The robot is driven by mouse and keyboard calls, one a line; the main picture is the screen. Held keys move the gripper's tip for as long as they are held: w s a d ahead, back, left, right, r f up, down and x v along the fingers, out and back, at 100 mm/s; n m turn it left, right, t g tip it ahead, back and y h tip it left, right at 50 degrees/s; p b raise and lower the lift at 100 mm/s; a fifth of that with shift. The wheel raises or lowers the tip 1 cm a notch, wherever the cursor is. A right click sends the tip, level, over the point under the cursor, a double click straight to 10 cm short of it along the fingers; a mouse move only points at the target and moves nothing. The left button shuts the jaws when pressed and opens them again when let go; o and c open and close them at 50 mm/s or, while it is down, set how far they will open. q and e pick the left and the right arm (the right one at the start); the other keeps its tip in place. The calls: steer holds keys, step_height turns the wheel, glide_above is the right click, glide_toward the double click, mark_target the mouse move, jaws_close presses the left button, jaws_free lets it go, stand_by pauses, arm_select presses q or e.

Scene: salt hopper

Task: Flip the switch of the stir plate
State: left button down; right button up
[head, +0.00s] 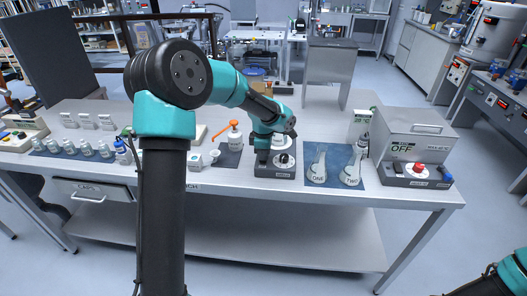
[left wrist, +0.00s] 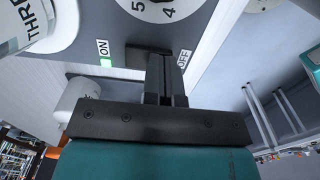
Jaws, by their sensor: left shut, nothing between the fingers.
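The stir plate (head: 275,173) is a low grey box near the table's front middle, with a white round top partly behind my left gripper. In the left wrist view its grey front (left wrist: 215,20) carries a white numbered dial (left wrist: 158,8), a green-and-white ON label (left wrist: 104,53) and an OFF label (left wrist: 184,58). A dark switch (left wrist: 138,54) lies between the labels, partly hidden by my fingers. My left gripper (head: 263,158) points down at the stir plate; in its wrist view the fingers (left wrist: 166,66) are shut and empty, right by the switch. I cannot tell whether they touch it. My right gripper is out of view.
Flasks ONE (head: 317,168) and TWO (head: 351,172) stand on a blue mat right of the stir plate. A grey machine reading OFF (head: 405,150) is farther right.

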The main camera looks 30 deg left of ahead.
arm_select(q)
steer(key=shift+s+f, duration=0.1)
steer(key=shift+f, duration=0.2)
steer(key=shift+w, duration=0.2)
steer(key=shift+w+a+r, duration=0.3)
steer(key=shift+w+r, duration=0.05)
steer(key=shift+w, duration=0.2)
steer(key=shift+r, duration=0.15)
step_height(320, 180, up, 14)
stand_by(0.8)
